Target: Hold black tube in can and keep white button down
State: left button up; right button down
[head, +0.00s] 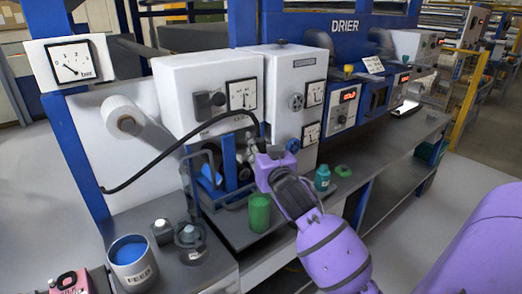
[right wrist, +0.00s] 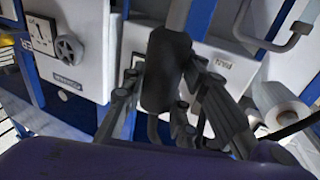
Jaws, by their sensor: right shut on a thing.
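The black tube (head: 180,143) arches in the head view from my right gripper to a free end low at the left, near a blue post. My right gripper (head: 250,146) is in front of the machine. In the right wrist view its fingers (right wrist: 160,105) are closed around a thick black piece (right wrist: 166,68), which appears to be the tube's end. The can marked FEED (head: 131,275), with blue contents, stands at the lower left, apart from the tube. A small dark box with a pale top, perhaps the white button (head: 162,228), stands beside it. My left gripper is out of view.
A green container (head: 259,213) and a teal bottle (head: 322,178) stand on the bench near my right arm. A dark knobbed device (head: 190,238) is right of the button box. A white roll (head: 122,115) juts from the panel at left.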

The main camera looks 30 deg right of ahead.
aim_at(259, 137)
jog(key=shift+r+p, duration=0.75)
jog(key=shift+r, duration=2.3)
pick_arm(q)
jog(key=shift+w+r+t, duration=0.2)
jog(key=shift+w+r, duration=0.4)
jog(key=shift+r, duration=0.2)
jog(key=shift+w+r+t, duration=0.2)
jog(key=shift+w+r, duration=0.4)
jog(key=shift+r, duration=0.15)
pick_arm(e)
jog(key=shift+r, duration=1.85)
